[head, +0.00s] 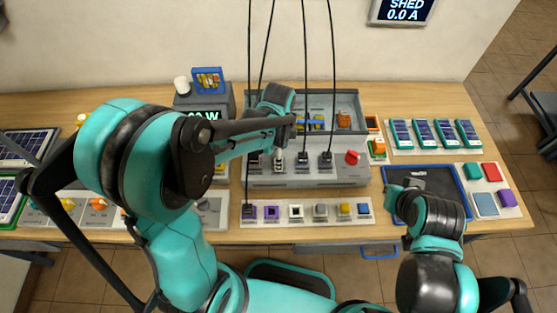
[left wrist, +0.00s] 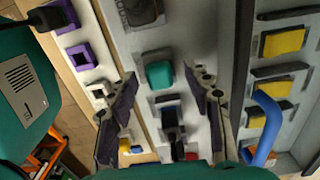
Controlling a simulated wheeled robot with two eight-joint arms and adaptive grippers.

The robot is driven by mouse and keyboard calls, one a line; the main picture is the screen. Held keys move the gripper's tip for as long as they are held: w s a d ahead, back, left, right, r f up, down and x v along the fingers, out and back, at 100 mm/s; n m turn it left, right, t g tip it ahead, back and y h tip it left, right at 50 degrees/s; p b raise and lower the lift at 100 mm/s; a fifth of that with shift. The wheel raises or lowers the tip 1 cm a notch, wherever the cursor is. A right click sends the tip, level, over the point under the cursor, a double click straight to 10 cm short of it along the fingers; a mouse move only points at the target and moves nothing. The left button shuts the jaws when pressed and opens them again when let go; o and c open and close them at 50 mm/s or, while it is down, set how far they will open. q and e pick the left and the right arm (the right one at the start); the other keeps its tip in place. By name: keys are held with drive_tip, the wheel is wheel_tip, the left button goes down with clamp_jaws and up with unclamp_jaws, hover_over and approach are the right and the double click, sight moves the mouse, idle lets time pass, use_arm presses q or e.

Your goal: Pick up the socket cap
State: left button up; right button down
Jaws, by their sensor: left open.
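A small teal cap (left wrist: 158,75), which I take as the socket cap, sits on the grey socket panel (left wrist: 190,40) between black plugs in the left wrist view. In the head view it is mostly hidden by my left arm. My left gripper (left wrist: 163,76) is open and empty, its fingertips to either side of the cap in that view. I cannot tell how far above it they are. In the head view my left gripper (head: 286,130) hangs over the panel. My right gripper (head: 402,193) is over the blue-edged tray at the right, its jaws unclear.
Black plugs (head: 326,158) with hanging cables stand in the panel, close beside the cap. A red button (head: 352,157) is at the panel's right end. A white strip (head: 335,217) with coloured pieces lies in front. A grey bin (head: 345,100) stands behind.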

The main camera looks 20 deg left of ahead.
use_arm(q)
drive_tip(key=shift+c, duration=0.3)
drive_tip(key=c, duration=0.9)
drive_tip(key=shift+r, duration=0.1)
